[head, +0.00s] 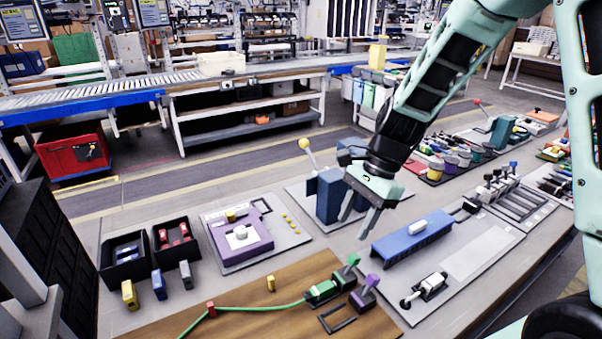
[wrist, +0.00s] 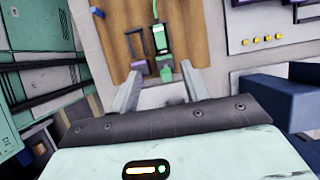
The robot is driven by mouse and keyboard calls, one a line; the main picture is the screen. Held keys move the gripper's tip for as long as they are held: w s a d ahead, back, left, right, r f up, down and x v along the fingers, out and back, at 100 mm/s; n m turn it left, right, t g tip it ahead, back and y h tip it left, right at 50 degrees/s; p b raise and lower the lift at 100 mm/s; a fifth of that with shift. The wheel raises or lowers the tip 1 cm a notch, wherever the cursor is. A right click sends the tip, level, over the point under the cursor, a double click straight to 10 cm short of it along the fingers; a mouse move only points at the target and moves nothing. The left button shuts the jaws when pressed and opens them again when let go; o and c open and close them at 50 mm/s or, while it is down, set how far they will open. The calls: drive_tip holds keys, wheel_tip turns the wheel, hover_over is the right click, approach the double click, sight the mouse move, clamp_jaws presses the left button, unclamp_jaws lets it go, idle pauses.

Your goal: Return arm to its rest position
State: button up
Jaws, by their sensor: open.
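My gripper (head: 356,213) is open and empty. It hangs above the workbench in the head view, between the blue lever press (head: 328,196) and the long blue block (head: 412,236), with its fingers pointing down. My mint-green arm reaches in from the upper right. In the wrist view my gripper's two fingers (wrist: 158,84) are spread apart with nothing between them. Beyond them lies the brown wooden board (wrist: 110,38) with a green connector (wrist: 160,38) on it. I cannot make out a screwdriver or a balancer for certain.
The workbench carries a purple fixture (head: 250,246), black bins (head: 124,262), a green connector with a cable (head: 322,290) and a white-and-black part (head: 432,284). The blue press stands tall close to my gripper. A conveyor (head: 120,92) runs behind the bench across an aisle.

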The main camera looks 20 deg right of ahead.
drive_tip(key=s+a+r+n+h, duration=0.2)
drive_tip(key=s+a+n, duration=0.4)
drive_tip(key=s+n, duration=0.4)
drive_tip(key=s+a+r+n+h, duration=0.2)
drive_tip(key=s+a+r+n, duration=0.2)
drive_tip(key=s+n, duration=0.6)
drive_tip(key=a+n, duration=0.2)
drive_tip(key=n, duration=0.1)
drive_tip(key=shift+a+n+t, duration=0.2)
drive_tip(key=shift+n+t, duration=0.1)
drive_tip(key=shift+t, duration=0.1)
drive_tip(key=shift+s, duration=0.1)
